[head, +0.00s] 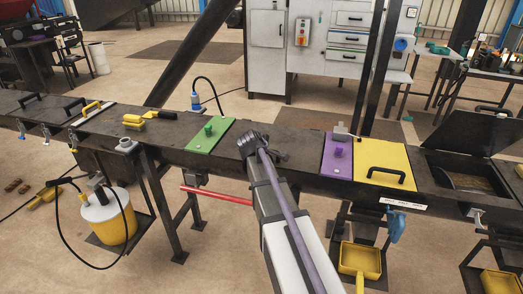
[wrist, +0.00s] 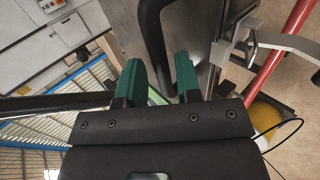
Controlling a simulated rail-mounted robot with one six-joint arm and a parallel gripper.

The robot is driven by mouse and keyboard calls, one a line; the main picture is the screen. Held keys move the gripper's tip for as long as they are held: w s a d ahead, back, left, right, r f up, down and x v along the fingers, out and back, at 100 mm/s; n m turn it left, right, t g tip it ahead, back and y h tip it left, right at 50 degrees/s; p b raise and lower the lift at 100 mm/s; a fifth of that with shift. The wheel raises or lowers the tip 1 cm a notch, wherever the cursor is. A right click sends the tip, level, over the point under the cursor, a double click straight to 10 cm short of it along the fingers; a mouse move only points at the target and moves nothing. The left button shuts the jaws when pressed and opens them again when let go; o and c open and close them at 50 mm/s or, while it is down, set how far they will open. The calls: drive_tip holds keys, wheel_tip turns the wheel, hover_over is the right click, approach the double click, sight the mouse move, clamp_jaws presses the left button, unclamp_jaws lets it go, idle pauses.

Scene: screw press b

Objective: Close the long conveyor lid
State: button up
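On the conveyor, a black lid (head: 483,132) stands raised at the far right, over an open hatch (head: 470,184). It is the only lid I clearly see open; whether it is the long lid I cannot tell. My gripper (head: 257,143) is over the conveyor between the green and purple lids, partly hidden by my own arm. In the wrist view my gripper (wrist: 158,85) has its two teal fingers apart. A thick dark curved bar (wrist: 151,35), perhaps a handle, passes between or just beyond them; a gap shows on its right side.
A green lid (head: 211,136), a purple lid (head: 337,155) and a yellow lid (head: 385,166) lie flat on the conveyor (head: 302,143). A slanted dark post (head: 196,52) rises behind it. A red pipe (head: 215,195) and yellow bucket (head: 108,222) are in front.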

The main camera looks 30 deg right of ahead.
drive_tip(key=shift+o, duration=0.7)
drive_tip(key=p+v, duration=0.7)
drive_tip(key=v, duration=0.3)
drive_tip(key=shift+s+a+r, duration=0.2)
drive_tip(key=shift+r, duration=0.05)
